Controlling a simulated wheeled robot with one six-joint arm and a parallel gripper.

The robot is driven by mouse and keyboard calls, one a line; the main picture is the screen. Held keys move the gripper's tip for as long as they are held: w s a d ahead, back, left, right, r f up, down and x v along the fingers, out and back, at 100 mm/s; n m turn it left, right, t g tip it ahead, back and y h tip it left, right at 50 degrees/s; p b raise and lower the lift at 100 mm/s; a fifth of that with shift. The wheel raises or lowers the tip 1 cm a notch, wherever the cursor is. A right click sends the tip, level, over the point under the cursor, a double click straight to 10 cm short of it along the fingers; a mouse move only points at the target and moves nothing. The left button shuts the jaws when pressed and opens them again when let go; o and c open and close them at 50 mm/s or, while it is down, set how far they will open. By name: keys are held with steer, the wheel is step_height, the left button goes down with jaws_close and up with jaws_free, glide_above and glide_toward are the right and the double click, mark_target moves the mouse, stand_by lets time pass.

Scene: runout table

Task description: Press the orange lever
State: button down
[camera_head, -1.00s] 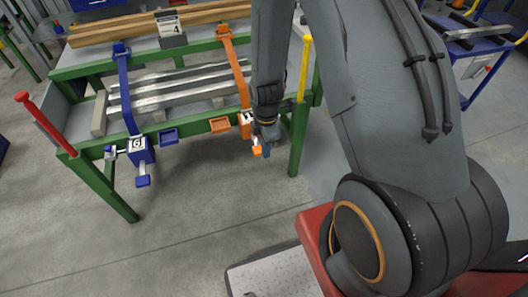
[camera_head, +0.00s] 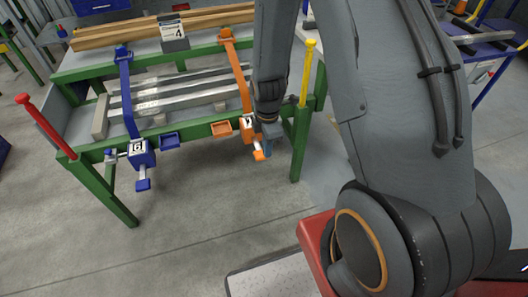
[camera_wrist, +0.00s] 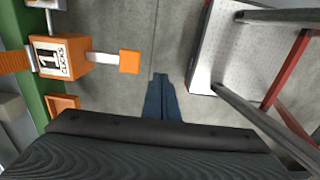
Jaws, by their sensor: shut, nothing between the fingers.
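The orange lever (camera_head: 259,155) sticks out from the orange ratchet box at the table's front rail. In the wrist view its orange end pad (camera_wrist: 130,61) is on a pale metal arm leading from the box (camera_wrist: 62,55), whose label reads "1 CLICKS". My gripper (camera_head: 268,154) is shut and empty, just right of the lever in the head view. In the wrist view its blue fingertips (camera_wrist: 160,78) point past the pad, to its right, with a gap in the picture. I cannot tell whether they are above or below the pad's height.
An orange strap (camera_head: 240,75) runs over metal bars (camera_head: 185,100) on the green table. A blue ratchet with its own lever (camera_head: 143,184) hangs to the left. Small blue and orange trays sit between. Red and yellow posts (camera_head: 308,75) stand at the ends.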

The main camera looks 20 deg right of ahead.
step_height(320, 180, up, 7)
steer(key=b, duration=0.6)
glide_above(262, 156)
steer(key=shift+w+r, duration=0.25)
steer(key=shift+w, duration=0.25)
step_height(262, 156, down, 14)
steer(key=shift+f+p, duration=0.1)
steer(key=shift+p, duration=0.3)
steer(key=shift+f, duration=0.1)
steer(key=shift+s+f, duration=0.25)
steer(key=shift+f, duration=0.5)
steer(key=shift+s+f, duration=0.2)
steer(key=shift+f, duration=0.55)
steer(key=shift+f+b, duration=0.65)
steer(key=shift+f, duration=1.2)
steer(key=shift+s, duration=0.15)
